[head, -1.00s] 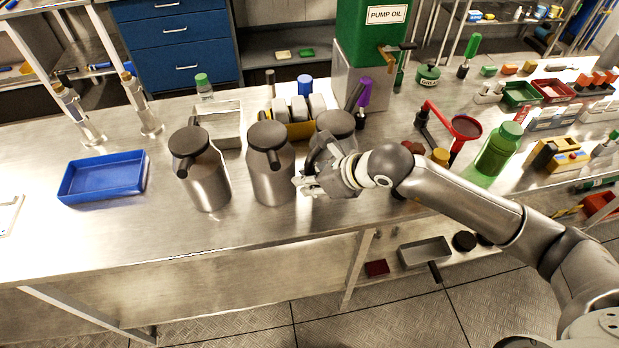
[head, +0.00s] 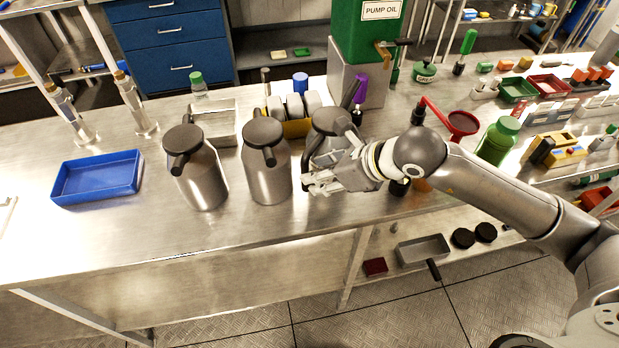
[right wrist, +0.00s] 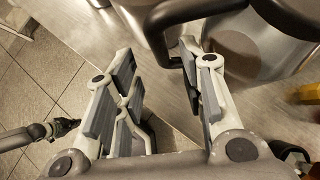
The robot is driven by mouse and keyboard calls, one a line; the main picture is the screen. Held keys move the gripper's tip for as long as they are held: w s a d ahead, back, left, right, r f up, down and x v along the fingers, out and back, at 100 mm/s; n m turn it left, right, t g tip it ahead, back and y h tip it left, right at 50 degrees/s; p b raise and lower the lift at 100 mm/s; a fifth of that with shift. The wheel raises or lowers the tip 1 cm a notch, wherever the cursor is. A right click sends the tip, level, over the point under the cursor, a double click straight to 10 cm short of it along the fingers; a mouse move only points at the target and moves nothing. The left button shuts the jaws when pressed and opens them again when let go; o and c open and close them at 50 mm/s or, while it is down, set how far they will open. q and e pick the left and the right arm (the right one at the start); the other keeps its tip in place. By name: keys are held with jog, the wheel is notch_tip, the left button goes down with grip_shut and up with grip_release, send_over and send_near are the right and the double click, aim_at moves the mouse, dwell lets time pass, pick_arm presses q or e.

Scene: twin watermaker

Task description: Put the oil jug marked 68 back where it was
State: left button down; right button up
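Three metal jugs with dark lids stand upright in a row on the steel bench: a left jug (head: 204,180), a middle jug (head: 268,182) and a right jug (head: 331,121). I cannot read a 68 on any of them. My right gripper (head: 312,184) is in front of the right jug and hides much of its body. In the right wrist view, my right gripper (right wrist: 160,95) is open. A dark jug handle (right wrist: 158,40) reaches down between its fingers, close to the right-hand finger. I cannot tell if they touch.
A blue tray (head: 97,178) lies at the left of the bench, with clear steel between it and the front edge. A metal box (head: 222,125) stands behind the jugs. A green pump oil tank (head: 368,40), a red funnel (head: 461,123) and a green bottle (head: 498,140) are to the right.

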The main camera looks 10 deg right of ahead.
jog(key=b+v, duration=0.1)
jog(key=v, duration=0.5)
jog(key=shift+s+d, duration=0.1)
